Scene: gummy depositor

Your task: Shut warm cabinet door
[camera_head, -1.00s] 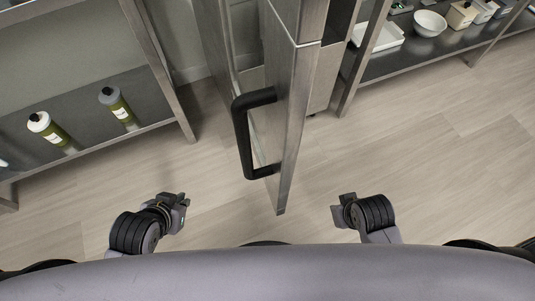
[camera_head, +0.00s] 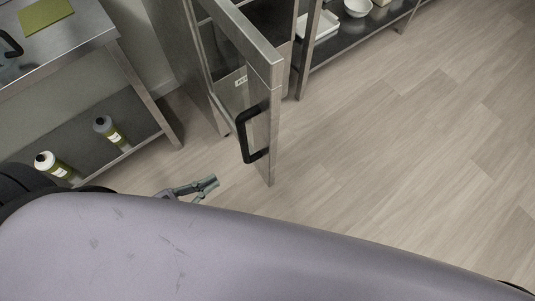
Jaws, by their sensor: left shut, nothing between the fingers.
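The warm cabinet door (camera_head: 268,82) has a steel frame, a glass pane and a black handle (camera_head: 246,137). It stands swung open, its free edge toward me. The steel cabinet (camera_head: 178,50) is behind it, and part of its inside shows past the door. My left gripper (camera_head: 208,184) is shut and empty. It is low, to the left of and below the door's lower end, apart from the door and its handle. My right gripper is out of view.
At left a steel table (camera_head: 62,50) holds a green board (camera_head: 41,15); two bottles (camera_head: 106,129) stand on its lower shelf. At right a shelf (camera_head: 350,42) holds a white tray (camera_head: 318,26) and bowl (camera_head: 358,7). The floor at right (camera_head: 420,150) is clear.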

